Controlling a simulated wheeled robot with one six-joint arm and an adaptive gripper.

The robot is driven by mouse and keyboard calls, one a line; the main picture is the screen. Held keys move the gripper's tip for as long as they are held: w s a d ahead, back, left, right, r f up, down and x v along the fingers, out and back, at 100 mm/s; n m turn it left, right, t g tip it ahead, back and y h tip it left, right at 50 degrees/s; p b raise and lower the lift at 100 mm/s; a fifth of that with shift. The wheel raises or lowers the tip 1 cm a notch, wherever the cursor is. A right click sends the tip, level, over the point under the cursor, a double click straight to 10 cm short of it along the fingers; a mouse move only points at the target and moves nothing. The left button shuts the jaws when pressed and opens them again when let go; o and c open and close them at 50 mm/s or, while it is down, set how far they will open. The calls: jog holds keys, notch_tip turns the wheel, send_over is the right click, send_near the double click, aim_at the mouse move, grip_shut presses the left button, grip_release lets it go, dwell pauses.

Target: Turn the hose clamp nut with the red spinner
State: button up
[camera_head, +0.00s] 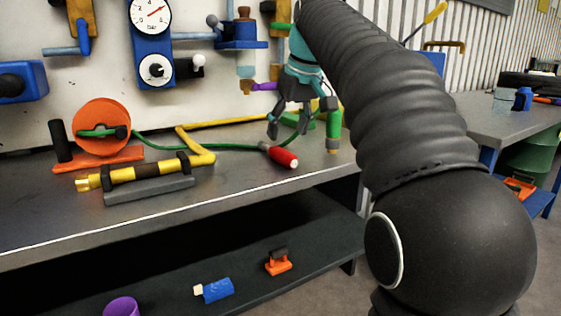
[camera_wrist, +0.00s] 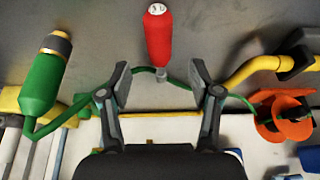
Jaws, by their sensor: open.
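A yellow pipe with a black sleeve and dark bands (camera_head: 137,173) rests on a grey block at the left. I cannot make out the hose clamp nut.
Valves and a gauge (camera_head: 151,14) hang behind. A lower shelf (camera_head: 170,285) holds small parts.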

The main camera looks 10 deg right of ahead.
aim_at(283, 150)
jog(key=shift+b+x, duration=0.65)
jog(key=shift+x, duration=2.8)
jog(key=shift+d, duration=0.1)
grip_shut()
jog(key=shift+r, duration=0.1)
notch_tip(283, 150, up, 10)
jog(key=p, duration=0.3)
jog(key=shift+p, duration=0.3)
